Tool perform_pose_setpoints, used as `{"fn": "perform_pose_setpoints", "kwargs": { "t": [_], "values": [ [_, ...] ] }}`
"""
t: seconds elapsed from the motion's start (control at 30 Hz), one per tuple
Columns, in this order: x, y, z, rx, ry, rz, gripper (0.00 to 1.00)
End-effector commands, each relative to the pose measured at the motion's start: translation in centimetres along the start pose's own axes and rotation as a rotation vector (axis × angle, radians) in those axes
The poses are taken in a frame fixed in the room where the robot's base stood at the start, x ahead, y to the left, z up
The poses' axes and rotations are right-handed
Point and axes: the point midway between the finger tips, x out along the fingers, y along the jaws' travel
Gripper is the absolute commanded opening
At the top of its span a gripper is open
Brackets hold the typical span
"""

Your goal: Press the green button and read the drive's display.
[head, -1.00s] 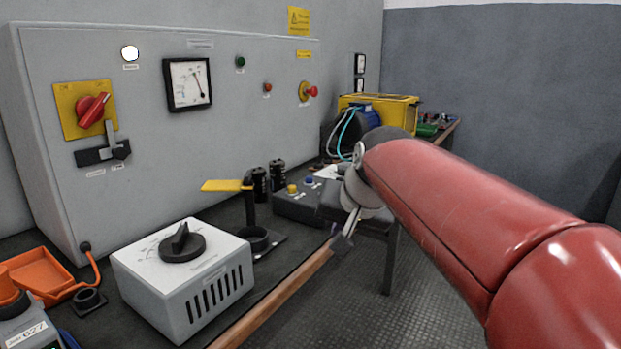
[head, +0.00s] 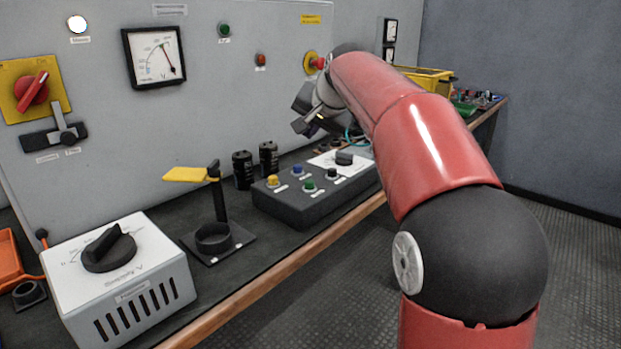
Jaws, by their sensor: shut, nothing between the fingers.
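A dark control box (head: 318,206) on the bench carries a green button (head: 308,186) among yellow, blue and black ones. Another small green button or lamp (head: 224,29) is on the grey cabinet's upper front. My gripper (head: 301,126) is shut and empty, in the air in front of the cabinet, above and behind the control box in the picture. It touches no button that I can see. I cannot make out a drive display in the current view.
A white box with a black knob (head: 109,251) and a black stand with a yellow flag (head: 212,238) occupy the bench's near left. Two black cylinders (head: 243,169) stand behind the control box. A yellow crate (head: 425,76) is farther back. The floor at right is clear.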

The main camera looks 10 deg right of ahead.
Motion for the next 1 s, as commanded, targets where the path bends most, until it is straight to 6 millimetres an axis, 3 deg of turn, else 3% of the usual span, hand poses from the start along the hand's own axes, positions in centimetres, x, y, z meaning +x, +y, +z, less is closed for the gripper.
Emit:
{"fn": "perform_pose_setpoints", "kwargs": {
  "t": [0.37,1.0],
  "values": [
    [0.5,0.4,0.4,-0.001,-0.001,0.001,0.00],
    [5.8,4.3,4.3,-0.002,0.000,0.001,0.00]
  ]
}}
